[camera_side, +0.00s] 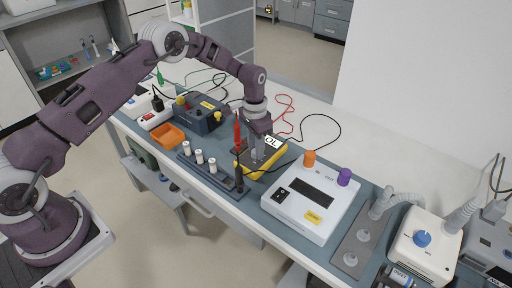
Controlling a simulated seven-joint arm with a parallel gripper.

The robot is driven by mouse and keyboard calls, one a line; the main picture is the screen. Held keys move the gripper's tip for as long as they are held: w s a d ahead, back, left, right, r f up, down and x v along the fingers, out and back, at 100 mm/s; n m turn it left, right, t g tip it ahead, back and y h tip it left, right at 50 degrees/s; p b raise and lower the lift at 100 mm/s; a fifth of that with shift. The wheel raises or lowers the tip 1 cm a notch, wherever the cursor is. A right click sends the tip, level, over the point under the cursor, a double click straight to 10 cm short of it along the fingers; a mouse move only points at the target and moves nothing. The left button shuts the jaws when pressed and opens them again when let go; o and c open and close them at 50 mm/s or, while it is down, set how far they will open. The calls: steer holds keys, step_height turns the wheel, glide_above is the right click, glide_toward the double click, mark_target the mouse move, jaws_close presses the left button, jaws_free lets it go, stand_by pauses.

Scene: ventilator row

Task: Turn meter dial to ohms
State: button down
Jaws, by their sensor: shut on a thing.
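The yellow and dark multimeter (271,165) lies on the blue-grey mat, its screen (272,142) reading "OL". My gripper (257,157) points down over the meter's face, with its fingers low at the middle where the dial would be. The fingers are shut on the dial, which they hide almost wholly, so its pointer and setting cannot be read. A red probe (237,132) stands upright just left of my gripper, and a black probe (239,172) stands in front of it.
A white box (297,225) with orange and purple knobs stands close right of the meter. A rack with white cylinders (199,157), an orange tray (167,135) and a dark blue device (199,119) stand left. Red and black cables (318,119) loop behind.

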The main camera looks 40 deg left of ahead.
stand_by(0.4)
steer(key=c, duration=1.1)
jaws_free()
